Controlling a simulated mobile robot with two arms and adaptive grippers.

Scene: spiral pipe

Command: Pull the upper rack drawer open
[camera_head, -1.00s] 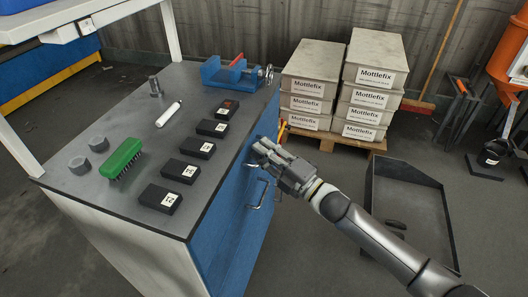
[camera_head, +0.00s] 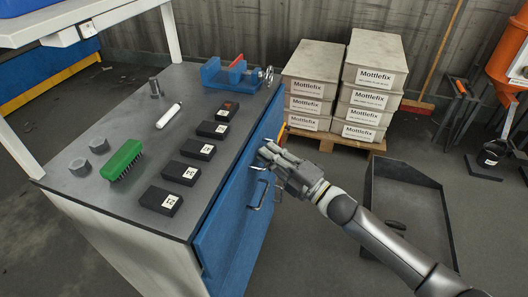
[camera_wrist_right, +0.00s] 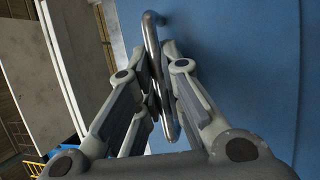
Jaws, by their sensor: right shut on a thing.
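The rack is a bench with a dark grey top (camera_head: 120,150) and a blue drawer front (camera_head: 230,215) on its right side. The upper drawer front stands slightly out from the edge of the bench top. My right gripper (camera_head: 266,155) is at the upper handle, with its arm coming from the lower right. In the right wrist view, the fingers (camera_wrist_right: 160,95) are closed around the metal bar handle (camera_wrist_right: 152,45), in front of the blue panel (camera_wrist_right: 235,70). Another bar handle (camera_head: 262,196) shows just below the gripper. My left gripper is out of view.
On the top lie several black numbered blocks (camera_head: 181,172), a green brush (camera_head: 122,160), a white marker-like cylinder (camera_head: 168,115) and a blue vise (camera_head: 230,73). Boxes on a pallet (camera_head: 340,144) stand behind. A dark open tray (camera_head: 410,215) lies right of the arm. Floor between is clear.

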